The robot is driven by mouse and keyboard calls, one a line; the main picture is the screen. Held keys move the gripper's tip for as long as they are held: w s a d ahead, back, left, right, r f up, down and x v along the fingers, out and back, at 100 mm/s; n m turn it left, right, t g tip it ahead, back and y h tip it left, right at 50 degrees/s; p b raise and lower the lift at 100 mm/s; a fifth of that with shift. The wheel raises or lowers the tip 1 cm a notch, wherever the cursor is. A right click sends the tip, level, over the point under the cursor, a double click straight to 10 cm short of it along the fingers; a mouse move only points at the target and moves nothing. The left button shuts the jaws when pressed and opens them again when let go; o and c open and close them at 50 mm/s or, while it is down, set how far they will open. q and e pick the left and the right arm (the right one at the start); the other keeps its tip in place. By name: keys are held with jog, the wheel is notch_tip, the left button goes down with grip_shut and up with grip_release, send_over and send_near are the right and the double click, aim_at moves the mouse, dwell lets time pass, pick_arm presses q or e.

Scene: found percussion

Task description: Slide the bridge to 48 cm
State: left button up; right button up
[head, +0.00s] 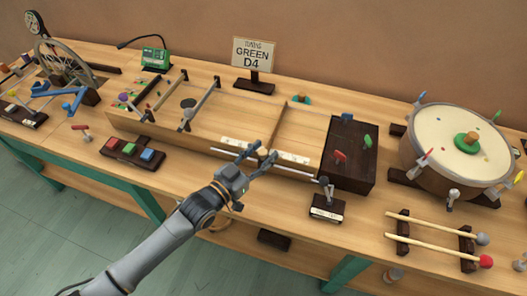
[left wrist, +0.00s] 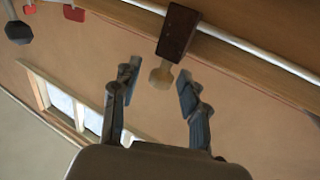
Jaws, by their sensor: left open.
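The long wooden string box (head: 215,130) lies across the bench, with a pale scale strip (head: 292,158) along its front edge. A thin bridge (head: 280,122) crosses the box, its front end close to my left gripper (head: 264,152). In the left wrist view a dark wooden block (left wrist: 178,33) with a pale round knob (left wrist: 161,77) sits by a metal rail. The knob appears between the spread fingers of my open left gripper (left wrist: 155,80), with gaps on both sides. I cannot read the scale numbers. My right gripper is not in view.
A sign reading "GREEN D4" (head: 254,56) stands behind the box. A dark block with red and green levers (head: 348,175) is at its right end. Coloured buttons (head: 133,152) are at left.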

pick_arm(q)
jog(key=v, duration=1.1)
jog(key=shift+a, duration=0.15)
jog(key=shift+s, duration=0.15)
